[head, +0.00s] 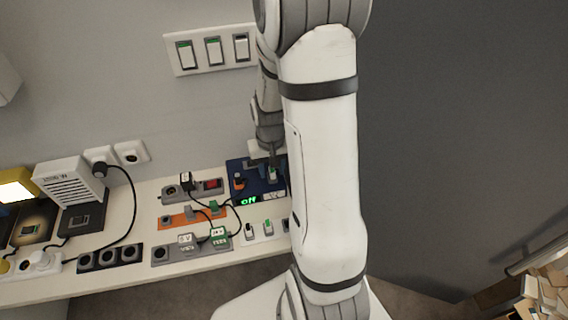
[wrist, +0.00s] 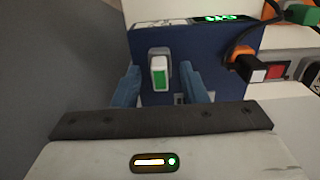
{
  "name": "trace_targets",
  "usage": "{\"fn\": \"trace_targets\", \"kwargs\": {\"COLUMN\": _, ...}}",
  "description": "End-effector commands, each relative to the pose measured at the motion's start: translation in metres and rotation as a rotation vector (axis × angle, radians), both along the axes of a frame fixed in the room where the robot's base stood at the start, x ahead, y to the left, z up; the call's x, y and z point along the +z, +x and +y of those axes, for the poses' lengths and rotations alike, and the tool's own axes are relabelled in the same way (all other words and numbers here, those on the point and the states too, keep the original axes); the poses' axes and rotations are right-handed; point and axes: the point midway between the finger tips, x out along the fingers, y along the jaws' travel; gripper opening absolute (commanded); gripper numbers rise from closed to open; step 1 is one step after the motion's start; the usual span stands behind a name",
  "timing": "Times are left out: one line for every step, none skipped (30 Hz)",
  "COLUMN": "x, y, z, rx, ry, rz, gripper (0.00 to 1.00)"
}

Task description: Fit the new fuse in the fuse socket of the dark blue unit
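The dark blue unit (head: 243,166) is at the back of the shelf, partly hidden by my arm; it fills the middle of the wrist view (wrist: 205,45). In the head view my gripper (head: 266,155) is over the unit. A small grey fitting (wrist: 180,98) is partly hidden by a finger.
An orange plug (head: 238,182) with a dark cable sits on the unit's left. A white block (head: 258,236) stands in front. A wall switch plate (head: 211,49) is above.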

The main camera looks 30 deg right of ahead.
Motion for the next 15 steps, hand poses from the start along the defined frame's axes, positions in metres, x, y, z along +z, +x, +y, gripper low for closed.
{"fn": "trace_targets", "kwargs": {"x": 0.000, "y": 0.000, "z": 0.000, "rx": 0.000, "ry": 0.000, "rz": 0.000, "gripper": 0.39}}
{"fn": "trace_targets", "kwargs": {"x": 0.000, "y": 0.000, "z": 0.000, "rx": 0.000, "ry": 0.000, "rz": 0.000, "gripper": 0.39}}
{"fn": "trace_targets", "kwargs": {"x": 0.000, "y": 0.000, "z": 0.000, "rx": 0.000, "ry": 0.000, "rz": 0.000, "gripper": 0.39}}
{"fn": "trace_targets", "kwargs": {"x": 0.000, "y": 0.000, "z": 0.000, "rx": 0.000, "ry": 0.000, "rz": 0.000, "gripper": 0.39}}
{"fn": "trace_targets", "kwargs": {"x": 0.000, "y": 0.000, "z": 0.000, "rx": 0.000, "ry": 0.000, "rz": 0.000, "gripper": 0.39}}
{"fn": "trace_targets", "kwargs": {"x": 0.001, "y": 0.000, "z": 0.000, "rx": 0.000, "ry": 0.000, "rz": -0.001, "gripper": 0.39}}
{"fn": "trace_targets", "kwargs": {"x": 0.003, "y": 0.000, "z": 0.000, "rx": 0.000, "ry": 0.000, "rz": -0.001, "gripper": 0.39}}
{"fn": "trace_targets", "kwargs": {"x": 0.005, "y": 0.000, "z": 0.000, "rx": 0.000, "ry": -0.001, "rz": -0.002, "gripper": 0.39}}
{"fn": "trace_targets", "kwargs": {"x": 0.008, "y": 0.001, "z": 0.000, "rx": 0.000, "ry": -0.001, "rz": -0.003, "gripper": 0.39}}
{"fn": "trace_targets", "kwargs": {"x": 0.012, "y": 0.001, "z": 0.000, "rx": 0.000, "ry": -0.001, "rz": -0.004, "gripper": 0.39}}
{"fn": "trace_targets", "kwargs": {"x": 0.016, "y": 0.001, "z": 0.000, "rx": 0.000, "ry": -0.001, "rz": -0.004, "gripper": 0.39}}
{"fn": "trace_targets", "kwargs": {"x": 0.022, "y": 0.001, "z": 0.000, "rx": 0.000, "ry": -0.001, "rz": -0.005, "gripper": 0.39}}
{"fn": "trace_targets", "kwargs": {"x": 0.027, "y": 0.000, "z": 0.000, "rx": 0.000, "ry": -0.001, "rz": -0.005, "gripper": 0.39}}
{"fn": "trace_targets", "kwargs": {"x": 0.032, "y": 0.000, "z": 0.000, "rx": 0.000, "ry": -0.002, "rz": -0.006, "gripper": 0.39}}
{"fn": "trace_targets", "kwargs": {"x": 0.039, "y": 0.000, "z": 0.000, "rx": 0.000, "ry": -0.001, "rz": -0.005, "gripper": 0.39}}
